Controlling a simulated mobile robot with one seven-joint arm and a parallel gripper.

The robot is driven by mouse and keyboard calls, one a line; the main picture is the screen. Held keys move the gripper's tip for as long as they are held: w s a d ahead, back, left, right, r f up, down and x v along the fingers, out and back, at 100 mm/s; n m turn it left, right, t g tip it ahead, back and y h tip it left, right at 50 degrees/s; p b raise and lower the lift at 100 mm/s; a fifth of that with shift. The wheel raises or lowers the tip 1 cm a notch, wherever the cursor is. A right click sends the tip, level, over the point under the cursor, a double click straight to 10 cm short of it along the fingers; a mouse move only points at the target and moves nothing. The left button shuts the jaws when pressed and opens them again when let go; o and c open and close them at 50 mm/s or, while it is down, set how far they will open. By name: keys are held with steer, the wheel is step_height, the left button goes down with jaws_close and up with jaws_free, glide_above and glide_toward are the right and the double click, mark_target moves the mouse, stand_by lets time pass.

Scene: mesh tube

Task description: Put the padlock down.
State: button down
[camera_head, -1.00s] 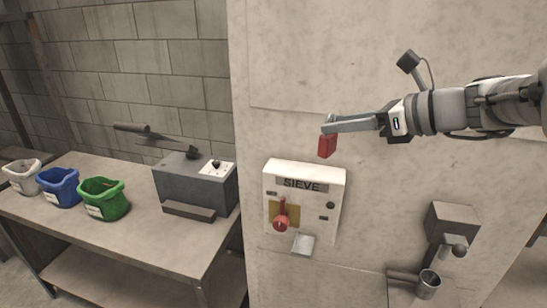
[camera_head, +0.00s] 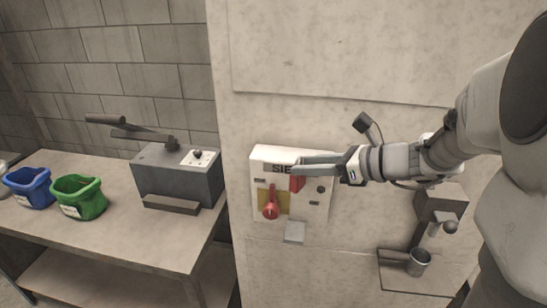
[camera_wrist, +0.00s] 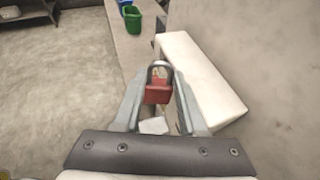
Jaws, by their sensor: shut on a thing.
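The red padlock (camera_head: 297,183) hangs from my gripper (camera_head: 282,164) in the head view, in front of the white SIEVE box (camera_head: 262,157) on the wall. In the wrist view the padlock (camera_wrist: 158,93) shows its red body and grey shackle between the fingertips of my gripper (camera_wrist: 158,72). My gripper is shut on it. Part of the padlock and part of the SIEVE label are hidden by the fingers. I cannot tell whether the padlock touches the box.
A red switch handle (camera_head: 271,207) is on the box front, and a small grey tray (camera_head: 294,232) is below it. A workbench (camera_head: 130,237) at left holds green (camera_head: 79,197) and blue (camera_head: 29,187) bins and a grey lever machine (camera_head: 178,178). A metal cup (camera_head: 418,262) is lower right.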

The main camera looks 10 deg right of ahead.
step_height(320, 180, down, 14)
steer(key=shift+r+b, duration=0.1)
steer(key=shift+b, duration=0.65)
steer(key=shift+f, duration=0.25)
steer(key=c, duration=0.8)
jaws_free()
steer(key=shift+o, duration=0.2)
steer(key=shift+r, duration=0.1)
steer(key=shift+r, duration=0.25)
steer(key=v, duration=1.1)
steer(key=shift+s+d, duration=0.25)
steer(key=shift+d, duration=0.1)
